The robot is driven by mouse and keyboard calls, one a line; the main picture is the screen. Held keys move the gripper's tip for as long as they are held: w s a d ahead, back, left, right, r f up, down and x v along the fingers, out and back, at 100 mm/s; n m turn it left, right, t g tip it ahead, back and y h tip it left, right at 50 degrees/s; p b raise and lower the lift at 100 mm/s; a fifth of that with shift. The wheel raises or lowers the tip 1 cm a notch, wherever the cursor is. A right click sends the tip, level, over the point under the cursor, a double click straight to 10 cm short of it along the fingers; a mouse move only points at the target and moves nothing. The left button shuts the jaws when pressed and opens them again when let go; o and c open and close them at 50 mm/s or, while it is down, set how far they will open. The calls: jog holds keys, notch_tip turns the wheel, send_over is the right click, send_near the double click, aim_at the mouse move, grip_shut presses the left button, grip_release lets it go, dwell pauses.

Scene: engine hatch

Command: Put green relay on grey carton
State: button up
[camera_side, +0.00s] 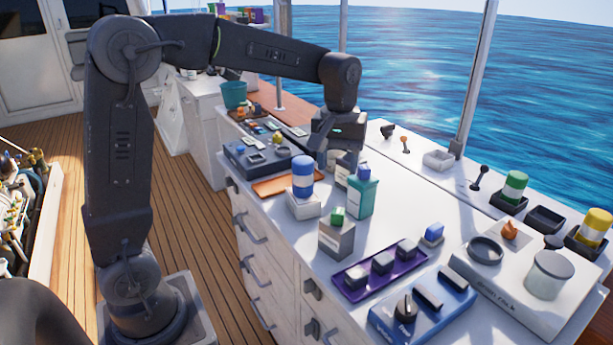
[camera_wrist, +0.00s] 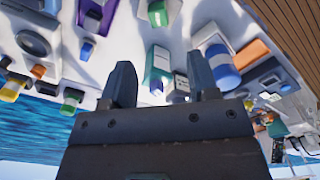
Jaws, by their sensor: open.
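The green relay (camera_side: 338,215) is a small green block. It rests on top of the grey carton (camera_side: 336,242), which stands upright near the counter's front edge. In the wrist view the green relay (camera_wrist: 157,14) shows at the top edge, with part of the grey carton (camera_wrist: 142,10) beside it. My gripper (camera_side: 323,157) is behind and above them, over the far part of the counter, apart from both. In the wrist view my gripper (camera_wrist: 161,78) has its two fingers spread wide with nothing held between them.
A teal carton (camera_side: 361,197) stands just behind the grey carton. A blue-and-white cylinder (camera_side: 303,178) stands on a white block to its left. A purple tray (camera_side: 352,287) with several grey blocks and a blue switch box (camera_side: 425,308) lie to the right.

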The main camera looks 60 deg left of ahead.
jog(key=s+d+m+t, duration=0.2)
jog(key=s+m, duration=0.2)
jog(key=s, duration=0.6)
jog(key=s+d+m+t, duration=0.3)
jog(key=s+m, duration=0.1)
jog(key=s, duration=0.6)
